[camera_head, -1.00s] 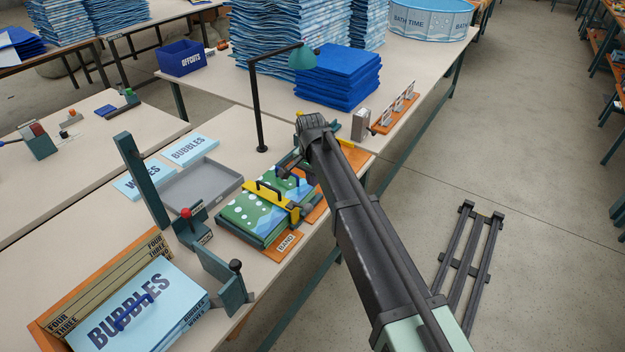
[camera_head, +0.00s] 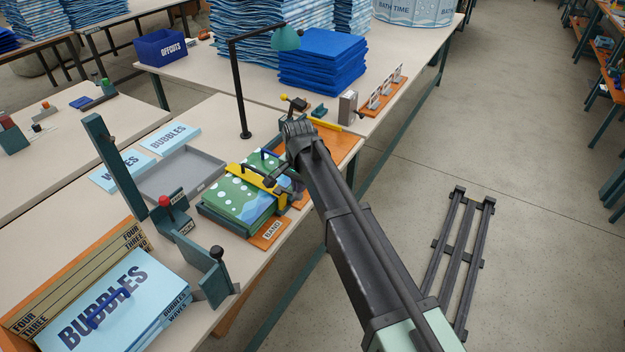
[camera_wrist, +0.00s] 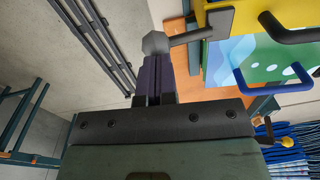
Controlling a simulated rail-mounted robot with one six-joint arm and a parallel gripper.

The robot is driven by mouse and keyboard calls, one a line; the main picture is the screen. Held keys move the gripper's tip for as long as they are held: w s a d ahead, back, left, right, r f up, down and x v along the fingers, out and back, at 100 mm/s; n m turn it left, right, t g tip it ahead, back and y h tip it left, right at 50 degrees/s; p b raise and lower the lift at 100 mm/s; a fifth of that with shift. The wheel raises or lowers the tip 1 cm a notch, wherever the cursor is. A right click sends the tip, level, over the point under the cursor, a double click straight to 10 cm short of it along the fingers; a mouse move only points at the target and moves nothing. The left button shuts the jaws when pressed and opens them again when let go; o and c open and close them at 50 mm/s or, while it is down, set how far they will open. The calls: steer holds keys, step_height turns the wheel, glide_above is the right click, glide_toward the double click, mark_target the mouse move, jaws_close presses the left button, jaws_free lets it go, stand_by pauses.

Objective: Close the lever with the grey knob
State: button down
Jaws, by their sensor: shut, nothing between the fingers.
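The grey faceted knob (camera_wrist: 155,43) shows in the wrist view at the end of a dark lever (camera_wrist: 205,27). The lever sticks out sideways from a yellow bar (camera_wrist: 219,14), which lies across a blue and green printed stack (camera_head: 236,204). My gripper (camera_wrist: 154,60) is shut and empty, its fingertips right beside the knob; I cannot tell whether they touch it. In the head view my arm reaches over the far right of the yellow bar (camera_head: 250,176), and I cannot make out the knob there.
A dark handle (camera_wrist: 287,32) and a blue handle (camera_wrist: 255,87) rise near the lever. A red-knobbed post (camera_head: 166,202) and a black-knobbed bracket (camera_head: 216,265) stand nearer on the bench. A lamp (camera_head: 242,100) stands behind. Open floor (camera_head: 400,195) lies to the right.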

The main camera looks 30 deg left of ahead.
steer(key=shift+a, duration=0.2)
steer(key=shift+a+r+p, duration=0.1)
steer(key=shift+r+p, duration=0.55)
steer(key=shift+p, duration=0.15)
step_height(320, 180, up, 14)
steer(key=w+d+p, duration=0.1)
steer(key=p, duration=1.2)
steer(key=shift+w+d+f+p, duration=0.15)
steer(key=shift+w+p, duration=0.15)
steer(key=shift+w, duration=0.1)
steer(key=shift+f, duration=0.1)
